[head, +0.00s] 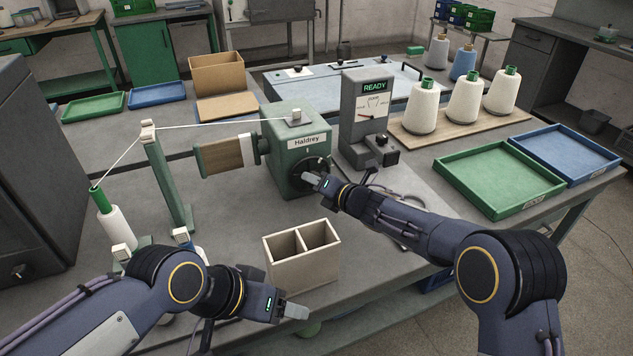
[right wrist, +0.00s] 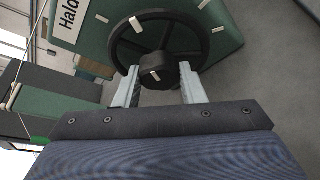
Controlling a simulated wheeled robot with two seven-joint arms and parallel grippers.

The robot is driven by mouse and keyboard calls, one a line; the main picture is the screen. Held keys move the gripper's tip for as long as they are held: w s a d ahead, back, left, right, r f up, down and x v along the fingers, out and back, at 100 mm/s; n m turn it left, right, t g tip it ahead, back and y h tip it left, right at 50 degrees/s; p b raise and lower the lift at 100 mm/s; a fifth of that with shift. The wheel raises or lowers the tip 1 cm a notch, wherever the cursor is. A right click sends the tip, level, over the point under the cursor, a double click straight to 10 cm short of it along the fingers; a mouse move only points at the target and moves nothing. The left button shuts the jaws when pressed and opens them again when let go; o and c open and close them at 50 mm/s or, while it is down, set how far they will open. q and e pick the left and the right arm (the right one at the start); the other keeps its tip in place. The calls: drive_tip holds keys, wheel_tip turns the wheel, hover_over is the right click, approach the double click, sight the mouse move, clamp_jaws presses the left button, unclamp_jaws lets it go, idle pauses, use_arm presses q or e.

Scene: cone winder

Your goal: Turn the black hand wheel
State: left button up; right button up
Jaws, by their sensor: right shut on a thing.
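The black hand wheel (head: 318,163) is on the front face of the green Haldrey winder (head: 287,152). In the right wrist view the wheel (right wrist: 122,42) shows a thick rim with pale marks and a round black hub (right wrist: 157,74) with a pale mark. My right gripper (head: 311,178) is at the wheel, and in the wrist view its two fingers (right wrist: 158,86) lie on either side of the hub, shut on it. My left gripper (head: 296,311) is low at the front, apart from the winder; its finger gap cannot be made out.
A grey READY gauge box (head: 366,112) stands right of the winder. A divided open box (head: 302,275) stands in front, between my arms. A yarn post (head: 168,180) and a green-topped cone (head: 116,225) are at left. Green (head: 478,201) and blue trays lie at right.

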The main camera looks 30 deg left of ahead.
drive_tip(key=shift+f+m+y+b, duration=0.2)
drive_tip(key=shift+m+y+b, duration=0.4)
drive_tip(key=shift+m, duration=0.4)
drive_tip(key=shift+d+m+y+b, duration=0.1)
drive_tip(key=shift+m+y+b, duration=0.4)
drive_tip(key=shift+m+b, duration=0.55)
drive_tip(key=shift+m+g, duration=0.25)
drive_tip(key=shift+g, duration=0.05)
drive_tip(key=o, duration=1)
drive_tip(key=shift+r, duration=0.1)
drive_tip(key=b+v, duration=0.1)
drive_tip(key=v, duration=0.6)
drive_tip(key=shift+s+d, duration=0.1)
drive_tip(key=shift+d, duration=0.3)
